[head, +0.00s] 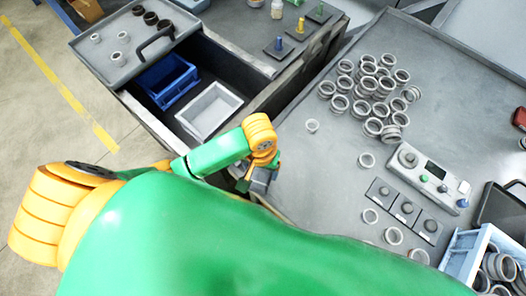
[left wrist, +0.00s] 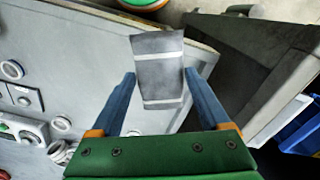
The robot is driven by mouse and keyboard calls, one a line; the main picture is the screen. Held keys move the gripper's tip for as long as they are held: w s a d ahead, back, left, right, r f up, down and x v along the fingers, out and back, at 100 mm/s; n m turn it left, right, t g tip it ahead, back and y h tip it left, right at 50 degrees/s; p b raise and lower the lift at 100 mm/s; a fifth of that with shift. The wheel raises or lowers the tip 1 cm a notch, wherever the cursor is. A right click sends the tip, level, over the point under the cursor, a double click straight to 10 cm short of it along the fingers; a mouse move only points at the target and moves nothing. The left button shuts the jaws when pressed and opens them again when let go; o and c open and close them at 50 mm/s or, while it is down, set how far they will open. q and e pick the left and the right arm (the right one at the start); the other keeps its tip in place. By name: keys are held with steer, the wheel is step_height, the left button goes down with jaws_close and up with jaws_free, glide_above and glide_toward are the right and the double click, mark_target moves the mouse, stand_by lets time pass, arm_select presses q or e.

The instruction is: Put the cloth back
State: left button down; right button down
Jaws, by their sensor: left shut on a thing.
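The cloth (left wrist: 158,72) is a grey piece with white stripes. In the left wrist view it sits between the two blue fingers of my left gripper (left wrist: 159,76), which is shut on it. In the head view my left gripper (head: 262,182) is at the left edge of the grey worktable (head: 310,170), near the gap beside the drawer cabinet. My arm covers much of the lower head view, and I cannot make out the cloth clearly there. My right gripper is not in view.
Many metal rings (head: 372,85) lie on the worktable. A control box (head: 430,172) and a light blue crate of rings (head: 470,250) are at the right. An open drawer holds a blue bin (head: 165,80) and a white bin (head: 208,110). A grey tray (head: 118,55) with rings is beside it.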

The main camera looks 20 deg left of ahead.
arm_select(q)
steer(key=w+f, duration=0.2)
steer(key=w+f+b, duration=0.1)
steer(key=w+f, duration=0.1)
steer(key=w+a+f+b, duration=0.1)
steer(key=w+f, duration=0.1)
steer(key=w, duration=0.1)
steer(key=shift+f, duration=0.35)
step_height(320, 180, down, 3)
steer(key=shift+w+f+b, duration=0.15)
steer(key=shift+f+b, duration=0.05)
steer(key=shift+b, duration=0.55)
jaws_free()
step_height(320, 180, up, 12)
steer(key=p, duration=0.3)
